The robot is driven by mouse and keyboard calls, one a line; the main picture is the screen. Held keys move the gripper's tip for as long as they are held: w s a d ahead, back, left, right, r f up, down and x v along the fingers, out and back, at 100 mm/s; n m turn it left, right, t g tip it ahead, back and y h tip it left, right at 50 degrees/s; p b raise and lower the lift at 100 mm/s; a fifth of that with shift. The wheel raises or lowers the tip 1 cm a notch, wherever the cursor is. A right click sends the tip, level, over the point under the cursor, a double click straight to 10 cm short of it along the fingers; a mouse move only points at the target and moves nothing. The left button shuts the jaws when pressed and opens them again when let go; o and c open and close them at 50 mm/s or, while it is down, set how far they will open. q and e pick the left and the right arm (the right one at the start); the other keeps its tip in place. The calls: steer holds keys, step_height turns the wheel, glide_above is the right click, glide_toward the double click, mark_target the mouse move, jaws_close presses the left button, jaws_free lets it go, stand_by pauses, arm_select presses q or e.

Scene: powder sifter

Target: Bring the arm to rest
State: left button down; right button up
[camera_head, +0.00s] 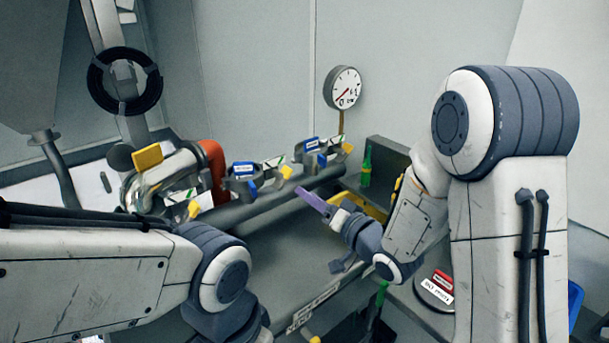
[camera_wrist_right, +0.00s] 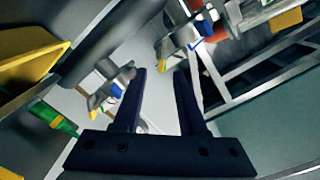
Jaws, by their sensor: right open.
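My right arm (camera_head: 415,230) comes in from the right in the head view and bends down over the grey bench. Its gripper is raised above the bench beside the pipe assembly. In the right wrist view my right gripper (camera_wrist_right: 160,75) has its two dark fingers apart with nothing between them. My left arm (camera_head: 110,275) reaches in from the left along the bottom of the head view. Its grey wrist joint shows at the lower middle, but its gripper's fingers are out of view.
A grey pipe (camera_head: 270,205) with valves and clamps bearing blue and yellow tags runs behind my right gripper. A round gauge (camera_head: 343,88) stands at the back. A green bottle (camera_head: 366,168) stands near my right arm. A labelled round plate (camera_head: 434,291) lies at the right.

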steer(key=s+n+g+h+p, duration=0.2)
steer(key=s+n+g+h, duration=0.2)
steer(key=s, duration=1.1)
steer(key=s+a+f+n+g+h+p, duration=0.1)
steer(key=s+n+g+h, duration=0.3)
steer(key=s+g, duration=0.6)
steer(key=s+n+p, duration=0.1)
steer(key=s, duration=0.5)
steer(key=shift+s+a+f+g+h, duration=0.15)
steer(key=shift+s+a+g+h, duration=0.15)
steer(key=shift+g, duration=0.1)
